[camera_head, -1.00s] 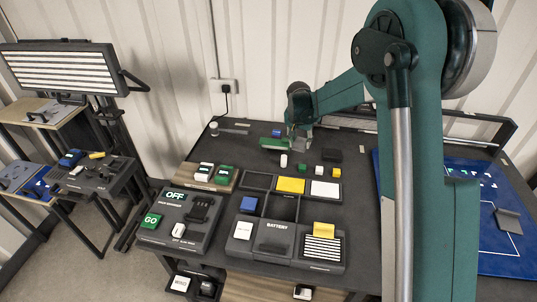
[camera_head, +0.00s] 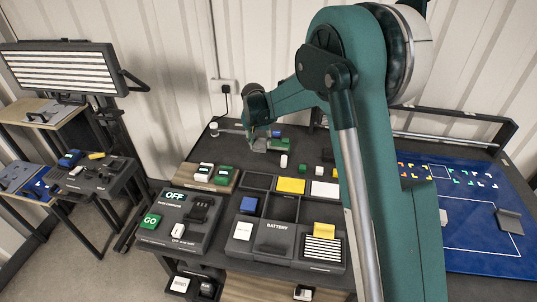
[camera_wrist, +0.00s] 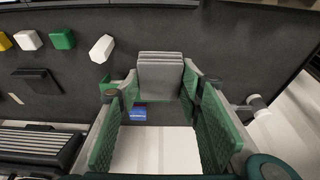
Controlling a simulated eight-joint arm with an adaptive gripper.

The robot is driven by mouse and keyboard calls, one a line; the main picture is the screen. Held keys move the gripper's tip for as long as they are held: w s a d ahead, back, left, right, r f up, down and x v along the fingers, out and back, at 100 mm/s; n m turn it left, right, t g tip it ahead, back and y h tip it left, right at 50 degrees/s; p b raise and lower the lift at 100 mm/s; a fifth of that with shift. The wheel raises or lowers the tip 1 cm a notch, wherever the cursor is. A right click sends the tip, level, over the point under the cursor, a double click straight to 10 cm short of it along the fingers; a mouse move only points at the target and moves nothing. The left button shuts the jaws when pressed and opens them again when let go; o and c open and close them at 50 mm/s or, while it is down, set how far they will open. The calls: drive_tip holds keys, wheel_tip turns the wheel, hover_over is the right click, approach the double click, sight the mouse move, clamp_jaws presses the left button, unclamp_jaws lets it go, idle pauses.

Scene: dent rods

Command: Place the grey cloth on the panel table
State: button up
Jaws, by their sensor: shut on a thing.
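My gripper (camera_wrist: 160,88) has green fingers and is shut on the grey cloth (camera_wrist: 160,70), a small folded stack with layered edges, held between the fingertips. In the head view my gripper (camera_head: 264,146) is over the back left part of the dark table (camera_head: 320,150). The cloth is hard to make out there. I cannot tell whether it touches the table top. Which surface is the panel table is not clear from the pictures.
A blue block (camera_head: 276,133) lies close to my gripper. White (camera_head: 284,161), green and yellow blocks lie to its right. A panel with OFF and GO labels (camera_head: 180,218) and a compartment tray stand in front. A blue board (camera_head: 485,235) is at right.

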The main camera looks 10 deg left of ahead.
sight(259, 147)
drive_tip(key=shift+f, duration=0.15)
drive_tip(key=shift+f, duration=3)
drive_tip(key=shift+f, duration=1.85)
drive_tip(key=shift+f+b, duration=0.2)
drive_tip(key=shift+b, duration=0.15)
drive_tip(key=o, duration=0.7)
drive_tip(key=shift+r, duration=0.15)
drive_tip(key=shift+p+v, duration=0.35)
drive_tip(key=shift+v, duration=5.7)
